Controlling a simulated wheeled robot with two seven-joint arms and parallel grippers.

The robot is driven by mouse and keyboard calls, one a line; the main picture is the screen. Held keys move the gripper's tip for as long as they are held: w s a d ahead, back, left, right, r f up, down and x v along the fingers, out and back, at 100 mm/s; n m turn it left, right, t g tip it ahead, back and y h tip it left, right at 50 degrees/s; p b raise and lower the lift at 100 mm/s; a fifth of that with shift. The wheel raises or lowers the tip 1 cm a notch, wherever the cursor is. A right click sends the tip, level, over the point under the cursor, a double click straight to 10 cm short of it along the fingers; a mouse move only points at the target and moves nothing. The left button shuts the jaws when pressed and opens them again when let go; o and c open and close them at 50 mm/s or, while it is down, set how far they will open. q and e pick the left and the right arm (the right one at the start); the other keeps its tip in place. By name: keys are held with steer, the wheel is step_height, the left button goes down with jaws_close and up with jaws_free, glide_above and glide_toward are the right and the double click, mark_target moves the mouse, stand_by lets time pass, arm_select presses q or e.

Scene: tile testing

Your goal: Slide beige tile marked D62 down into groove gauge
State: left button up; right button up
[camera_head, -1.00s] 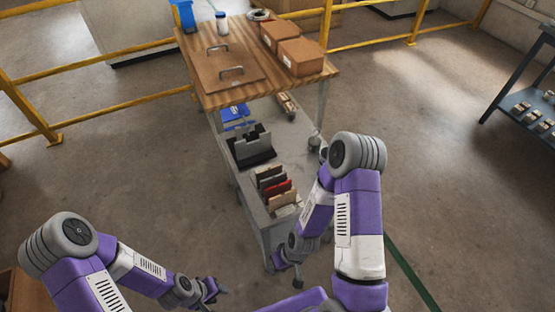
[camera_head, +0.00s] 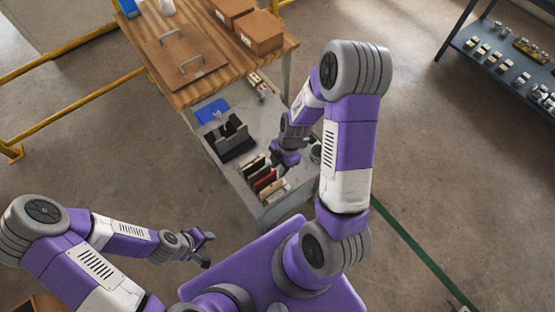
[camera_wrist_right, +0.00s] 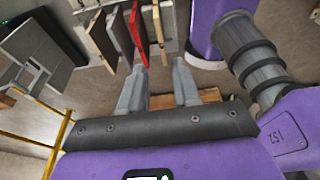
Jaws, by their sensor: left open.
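Several thin tiles stand on edge in a row on the grey cart: a red tile (camera_head: 264,180) with beige and dark ones around it. In the right wrist view, the red tile (camera_wrist_right: 138,30) stands beside a beige tile (camera_wrist_right: 158,22); no D62 marking is readable. The groove gauge appears to be the grey upright block on a black base (camera_head: 235,138), also in the right wrist view (camera_wrist_right: 38,50). My right gripper (camera_wrist_right: 160,65) is open and empty, its fingertips close to the tile row. My left gripper (camera_head: 210,250) is open, empty, left of the cart.
A wooden top (camera_head: 188,65) with two cardboard boxes stands at the cart's far end. A blue item (camera_head: 211,111) lies behind the gauge. A dark shelf (camera_head: 500,65) with small parts is at upper right.

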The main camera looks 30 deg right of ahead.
mark_target(273, 185)
steer(key=b+x, duration=0.4)
steer(key=x, duration=0.3)
steer(key=shift+s, duration=0.1)
steer(key=b+x, duration=0.4)
steer(key=shift+a+f+b, duration=0.1)
steer(key=shift+f+b, duration=0.25)
steer(key=shift+b, duration=0.05)
steer(key=shift+c, duration=0.3)
jaws_close()
stand_by(0.8)
steer(key=shift+r, duration=0.1)
steer(key=a+p+v, duration=0.2)
steer(key=p+v, duration=0.6)
steer(key=v, duration=0.2)
steer(key=shift+a+r, duration=0.25)
steer(key=shift+r, duration=0.35)
stand_by(0.5)
